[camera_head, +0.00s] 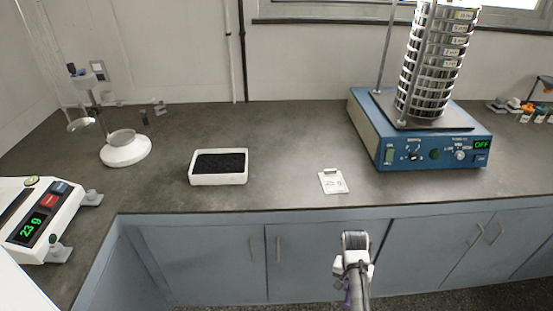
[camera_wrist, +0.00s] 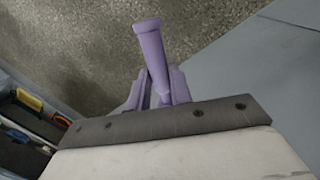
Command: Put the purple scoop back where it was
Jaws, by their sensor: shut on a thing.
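The purple scoop (camera_wrist: 150,45) shows in the wrist view, its handle standing out past the jaws. My gripper (camera_wrist: 158,90) is shut on the scoop by its handle. In the head view my gripper is low at the bottom right of centre, in front of the cabinets, and only a small bit of purple (camera_head: 348,298) shows beside my arm (camera_head: 355,265). The rest of the scoop is hidden there. A white tray (camera_head: 218,179) of black granules stands on the counter, up and left of my arm.
A small card (camera_head: 332,181) reading 23 g lies on the counter (camera_head: 285,165). A scale (camera_head: 38,220) reading 23 g is at left, near a white round base (camera_head: 125,150). A blue shaker (camera_head: 420,145) with a sieve stack (camera_head: 437,60) stands at right, its display OFF.

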